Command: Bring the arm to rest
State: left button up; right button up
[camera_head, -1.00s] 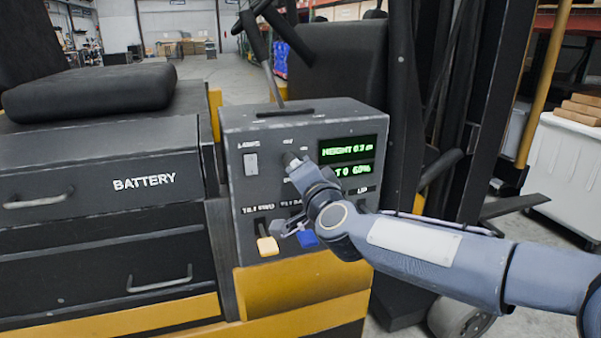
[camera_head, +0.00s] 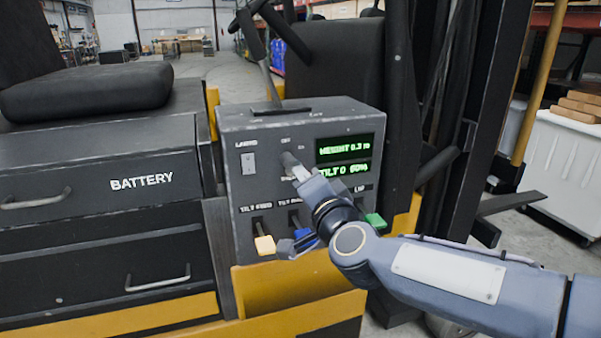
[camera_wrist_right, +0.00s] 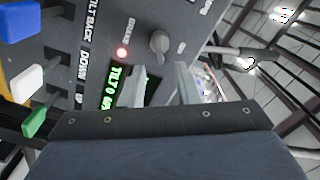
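My right gripper (camera_head: 299,173) is in front of the grey control panel (camera_head: 240,205), just below and right of a dark rotary knob (camera_head: 290,159). In the right wrist view, the two fingers of this gripper (camera_wrist_right: 160,72) stand apart with nothing between their tips. The knob (camera_wrist_right: 159,42) is just beyond the gap, and a red light (camera_wrist_right: 122,52) glows beside it. I cannot tell whether a finger touches the knob. My right arm comes in from the lower right and hides part of the panel. My left gripper is not in view.
Below the knob are levers with yellow (camera_head: 265,245), blue (camera_head: 306,240) and green (camera_head: 375,221) handles; a white handle (camera_wrist_right: 28,78) shows in the wrist view. A green display (camera_head: 345,149) is lit. A black mast (camera_head: 470,110) and a white bin (camera_head: 560,165) stand right.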

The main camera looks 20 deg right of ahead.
jog(key=shift+s, duration=1.1)
jog(key=s+d+f+n+g+y, duration=0.3)
jog(key=s+f+n+g, duration=0.8)
jog(key=s+f, duration=1.3)
notch_tip(320, 180, up, 17)
jog(key=s+g+p, duration=0.1)
jog(key=s+p, duration=0.1)
jog(key=p, duration=1.3)
jog(key=shift+m, duration=0.4)
